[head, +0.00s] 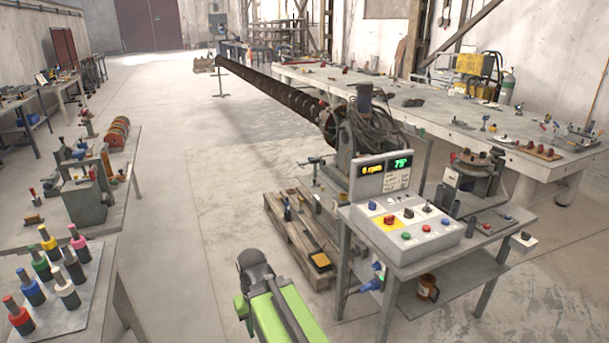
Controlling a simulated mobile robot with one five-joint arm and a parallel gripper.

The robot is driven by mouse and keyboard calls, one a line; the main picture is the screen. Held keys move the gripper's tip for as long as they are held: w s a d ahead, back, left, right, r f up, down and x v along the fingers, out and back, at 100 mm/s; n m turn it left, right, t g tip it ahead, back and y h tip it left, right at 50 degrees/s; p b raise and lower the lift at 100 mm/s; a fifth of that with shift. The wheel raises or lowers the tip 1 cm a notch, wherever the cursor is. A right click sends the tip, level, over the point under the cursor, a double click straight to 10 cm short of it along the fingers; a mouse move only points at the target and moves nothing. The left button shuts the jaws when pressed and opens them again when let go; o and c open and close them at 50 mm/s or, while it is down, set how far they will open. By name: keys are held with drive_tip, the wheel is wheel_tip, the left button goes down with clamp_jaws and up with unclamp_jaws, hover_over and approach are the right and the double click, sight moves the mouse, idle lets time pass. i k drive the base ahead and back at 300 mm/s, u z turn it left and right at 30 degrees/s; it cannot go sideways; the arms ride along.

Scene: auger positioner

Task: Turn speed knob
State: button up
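A light grey control panel (452,238) stands on a metal cart right of centre. Its upright display (383,184) reads what looks like 0 rpm in yellow and 75° in green. Small dark knobs sit on the panel's sloped top, one of them near its back right (427,208). A red button (389,220) sits on a yellow patch, with coloured buttons around it. Labels are too small to read, so I cannot tell which knob sets speed. My green and black arm rises at the bottom centre, left of the cart and apart from the panel. My gripper's fingers are not visible.
A long dark auger (270,88) runs back from a machine behind the panel. A wooden pallet (290,228) lies left of the cart (408,268). A tool table (105,265) stands at left, a long workbench (440,118) behind right. Open floor (225,200) lies between.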

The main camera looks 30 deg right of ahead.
sight(426, 208)
drive_tip(key=z, duration=1.35)
